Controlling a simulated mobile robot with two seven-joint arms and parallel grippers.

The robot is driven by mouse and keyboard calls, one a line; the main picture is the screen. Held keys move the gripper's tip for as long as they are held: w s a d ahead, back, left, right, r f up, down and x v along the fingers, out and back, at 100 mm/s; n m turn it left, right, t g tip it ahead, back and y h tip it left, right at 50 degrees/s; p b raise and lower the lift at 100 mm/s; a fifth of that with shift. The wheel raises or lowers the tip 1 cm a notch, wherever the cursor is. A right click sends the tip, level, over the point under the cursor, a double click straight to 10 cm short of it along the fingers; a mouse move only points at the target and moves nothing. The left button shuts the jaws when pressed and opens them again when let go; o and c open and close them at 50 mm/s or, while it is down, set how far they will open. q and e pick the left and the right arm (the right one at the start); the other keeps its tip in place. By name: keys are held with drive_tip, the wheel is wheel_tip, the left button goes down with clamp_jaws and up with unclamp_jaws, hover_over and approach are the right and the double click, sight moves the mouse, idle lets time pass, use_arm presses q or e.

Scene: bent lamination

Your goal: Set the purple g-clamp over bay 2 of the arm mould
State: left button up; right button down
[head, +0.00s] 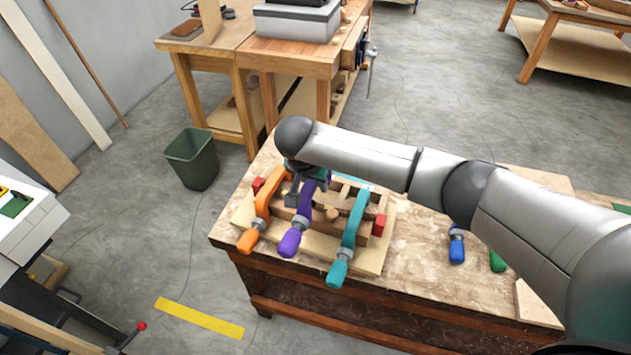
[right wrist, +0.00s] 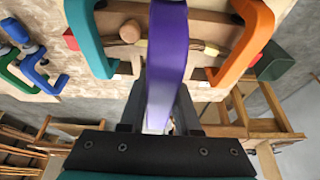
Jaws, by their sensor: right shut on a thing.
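The arm mould (head: 322,228) is a wooden form on a pale board on the workbench. The purple g-clamp (head: 298,228) stands across its middle, handle towards the bench's front edge, between an orange clamp (head: 264,205) and a teal clamp (head: 354,222). My right gripper (head: 307,184) is shut on the purple clamp's upper frame. The right wrist view shows the purple frame (right wrist: 167,55) between my fingers. Whether the clamp touches the mould cannot be told, and its far end is hidden. No bay numbers are readable. My left gripper is out of view.
Red blocks (head: 379,225) sit at the mould's ends. A blue clamp (head: 457,243) and a green clamp (head: 497,261) lie to the right on the workbench (head: 420,270), below my right arm. A green bin (head: 192,160) stands on the floor left of the bench.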

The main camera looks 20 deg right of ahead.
drive_tip(key=shift+f+b, duration=1.05)
drive_tip(key=shift+f, duration=1.25)
drive_tip(key=shift+f, duration=0.25)
